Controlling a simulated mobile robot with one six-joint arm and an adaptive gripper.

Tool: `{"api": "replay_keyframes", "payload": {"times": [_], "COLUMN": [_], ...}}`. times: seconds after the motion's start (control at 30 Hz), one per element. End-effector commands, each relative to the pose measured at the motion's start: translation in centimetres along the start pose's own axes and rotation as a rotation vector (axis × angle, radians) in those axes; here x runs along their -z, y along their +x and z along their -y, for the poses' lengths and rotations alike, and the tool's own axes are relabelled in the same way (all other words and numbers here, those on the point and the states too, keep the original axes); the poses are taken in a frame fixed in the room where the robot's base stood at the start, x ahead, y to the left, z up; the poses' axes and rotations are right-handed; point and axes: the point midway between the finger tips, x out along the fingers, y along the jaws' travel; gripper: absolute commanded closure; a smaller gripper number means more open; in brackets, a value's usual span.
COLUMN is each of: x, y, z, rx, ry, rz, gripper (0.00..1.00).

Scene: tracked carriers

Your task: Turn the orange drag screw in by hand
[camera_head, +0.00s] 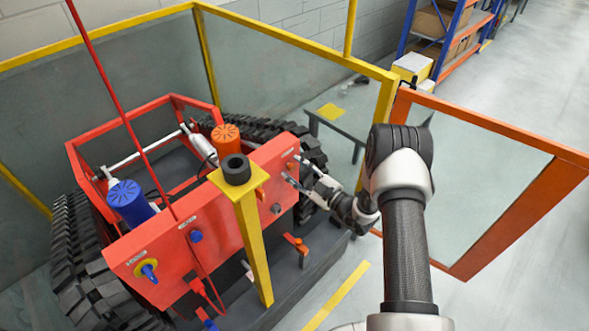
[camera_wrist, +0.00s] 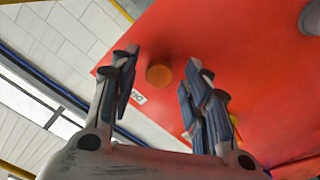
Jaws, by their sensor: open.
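The orange drag screw (camera_wrist: 159,73) shows in the wrist view as a small round orange knob on the red panel (camera_wrist: 235,60). A small white label lies beside it, its print too small to read surely. My gripper (camera_wrist: 163,64) is open, with one finger on each side of the screw in the picture. No contact with the screw shows, and I cannot tell the remaining distance to the panel. In the head view my gripper (camera_head: 296,172) is at the right end of the red panel (camera_head: 225,218), and the small orange screw (camera_head: 290,165) shows near the fingertips.
A yellow post with a black cap (camera_head: 236,168) stands before the panel. The carrier has black tracks (camera_head: 75,245), a blue cylinder (camera_head: 130,203) and an orange-capped cylinder (camera_head: 225,138). Yellow-framed fencing surrounds it. An orange-framed gate (camera_head: 500,130) stands right of my arm, with open floor beyond.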

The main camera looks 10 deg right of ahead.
Motion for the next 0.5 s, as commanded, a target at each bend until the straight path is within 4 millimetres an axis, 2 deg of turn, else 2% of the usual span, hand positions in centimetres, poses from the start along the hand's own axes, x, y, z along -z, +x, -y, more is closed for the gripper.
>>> {"api": "replay_keyframes", "payload": {"times": [0.13,0.4,0.5], "x": [-0.09,-0.22,-0.12], "y": [0.03,0.02,0.03], "z": [0.05,0.16,0.08], "rx": [0.000,-0.001,-0.001], "ry": [-0.104,-0.662,-0.803], "rz": [-0.001,-0.002,-0.002], "gripper": [0.57,0.57,0.57]}}
